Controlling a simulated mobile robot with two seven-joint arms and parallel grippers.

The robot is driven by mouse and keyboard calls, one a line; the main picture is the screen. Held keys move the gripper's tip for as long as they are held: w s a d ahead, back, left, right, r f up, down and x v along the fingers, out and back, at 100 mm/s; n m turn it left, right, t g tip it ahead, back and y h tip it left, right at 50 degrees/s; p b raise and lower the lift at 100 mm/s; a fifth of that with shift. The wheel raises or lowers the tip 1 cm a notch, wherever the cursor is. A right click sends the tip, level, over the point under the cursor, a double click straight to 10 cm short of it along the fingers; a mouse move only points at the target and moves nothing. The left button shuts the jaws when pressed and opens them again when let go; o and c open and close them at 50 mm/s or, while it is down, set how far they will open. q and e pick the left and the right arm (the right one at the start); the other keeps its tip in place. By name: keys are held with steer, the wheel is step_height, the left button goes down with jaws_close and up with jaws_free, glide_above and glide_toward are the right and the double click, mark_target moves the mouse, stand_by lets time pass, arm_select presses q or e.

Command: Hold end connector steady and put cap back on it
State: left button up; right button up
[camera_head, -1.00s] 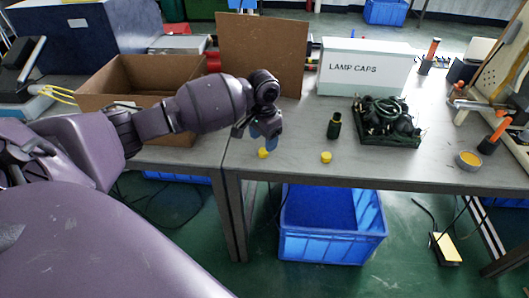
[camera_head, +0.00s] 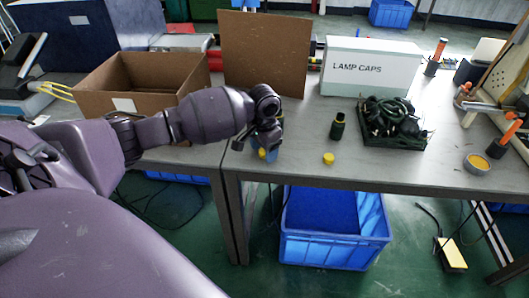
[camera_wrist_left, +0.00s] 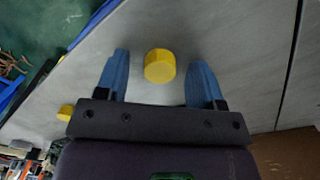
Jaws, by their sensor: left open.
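A dark green-black end connector (camera_head: 338,126) stands upright on the table. One yellow cap (camera_head: 328,158) lies near the table's front edge, in front of the connector. A second yellow cap (camera_head: 262,154) lies further left, partly hidden by my left gripper (camera_head: 264,148). In the left wrist view, a yellow cap (camera_wrist_left: 160,66) sits between the blue fingertips of my open left gripper (camera_wrist_left: 160,72), with a gap on both sides. The other yellow cap (camera_wrist_left: 66,113) shows at the left, partly behind the gripper body. My right gripper is not in view.
A black tray of dark cables (camera_head: 393,140) stands right of the connector, with a white LAMP CAPS box (camera_head: 371,70) behind. A brown board (camera_head: 265,50) and open cardboard box (camera_head: 125,104) are behind and left. A blue bin (camera_head: 322,250) is under the table.

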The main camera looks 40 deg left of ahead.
mark_target(264, 151)
arm_select(q)
steer(key=c, duration=1)
steer(key=shift+r, duration=0.1)
steer(key=shift+r, duration=0.3)
step_height(264, 151, up, 19)
steer(key=p, duration=0.5)
steer(key=shift+r, duration=0.1)
